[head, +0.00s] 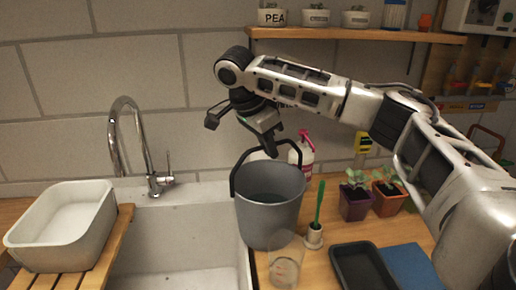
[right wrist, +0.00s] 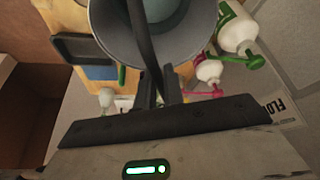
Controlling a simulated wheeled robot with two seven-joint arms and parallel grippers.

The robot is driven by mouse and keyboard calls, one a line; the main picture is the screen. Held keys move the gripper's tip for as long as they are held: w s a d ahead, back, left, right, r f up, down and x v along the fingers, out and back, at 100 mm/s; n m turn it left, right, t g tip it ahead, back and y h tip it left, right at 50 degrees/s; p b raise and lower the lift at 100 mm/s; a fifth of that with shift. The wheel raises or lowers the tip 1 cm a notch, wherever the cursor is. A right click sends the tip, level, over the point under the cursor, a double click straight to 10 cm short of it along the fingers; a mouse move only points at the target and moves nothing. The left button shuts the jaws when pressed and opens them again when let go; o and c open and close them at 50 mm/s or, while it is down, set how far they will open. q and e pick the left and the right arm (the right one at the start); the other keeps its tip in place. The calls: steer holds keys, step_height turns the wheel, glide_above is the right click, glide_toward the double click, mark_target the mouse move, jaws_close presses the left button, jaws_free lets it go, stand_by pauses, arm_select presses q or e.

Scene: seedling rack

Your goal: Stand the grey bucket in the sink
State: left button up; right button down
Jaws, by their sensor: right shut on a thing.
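The grey bucket (head: 268,215) is upright at the right edge of the white sink (head: 178,243), beside the wooden worktop. Its dark handle (head: 236,172) is raised. My right gripper (head: 275,146) is above the bucket and shut on the handle. In the right wrist view, the fingers (right wrist: 160,88) close on the handle, and the bucket (right wrist: 180,45) opens beyond them. I cannot tell whether the bucket's base touches anything. The sink's visible floor is empty. My left gripper is out of view.
A white tub (head: 62,228) sits on a slatted board (head: 85,268) at the sink's left. The tap (head: 135,140) rises behind the basin. A clear cup (head: 285,262), a green-handled brush (head: 317,212), a black tray (head: 362,266) and potted seedlings (head: 357,200) stand close to the bucket's right.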

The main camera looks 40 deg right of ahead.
mark_target(283, 141)
steer(key=d, duration=0.4)
steer(key=shift+s+d+r, duration=0.1)
steer(key=shift+s+r, duration=0.05)
steer(key=shift+s, duration=0.1)
steer(key=c, duration=1.9)
jaws_free()
steer(key=shift+f, duration=0.25)
steer(key=o, duration=0.4)
steer(key=shift+r, duration=0.15)
steer(key=v, duration=1.2)
